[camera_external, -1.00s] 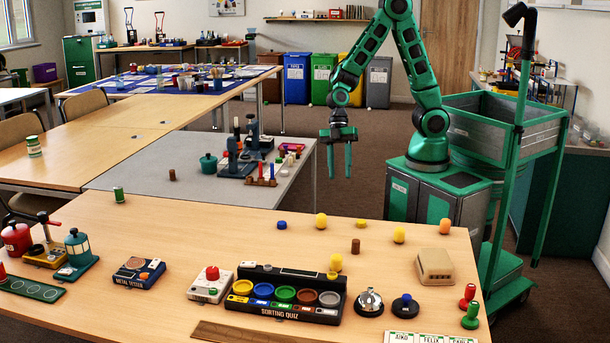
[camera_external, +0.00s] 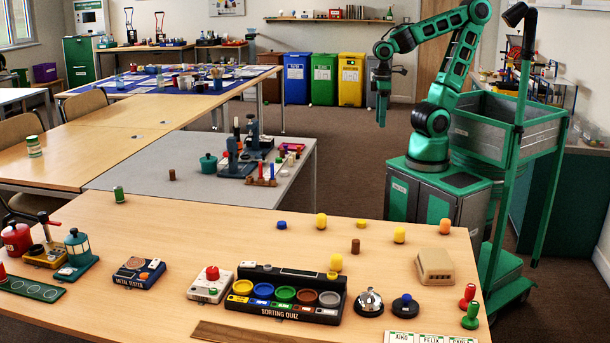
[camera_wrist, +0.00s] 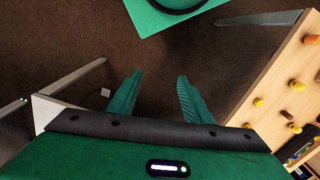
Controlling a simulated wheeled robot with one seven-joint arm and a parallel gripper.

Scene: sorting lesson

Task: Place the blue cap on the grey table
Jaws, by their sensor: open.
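The blue cap (camera_external: 281,225) is a small low disc lying on the wooden table (camera_external: 170,235) near its far edge. The grey table (camera_external: 130,178) stands beyond it to the left, touching or very near the wooden table. My gripper (camera_external: 383,108) is raised over the floor at the right, well apart from both tables. In the wrist view its two green fingers (camera_wrist: 160,76) are spread and empty above brown floor. I cannot make out the blue cap in the wrist view.
Yellow pieces (camera_external: 321,220) and a brown one (camera_external: 355,246) lie to the right of the cap. A teal pot (camera_external: 208,163) and a blue-based device (camera_external: 236,168) stand on the grey table. Its front middle is mostly clear. A sorting quiz tray (camera_external: 286,309) sits nearer.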

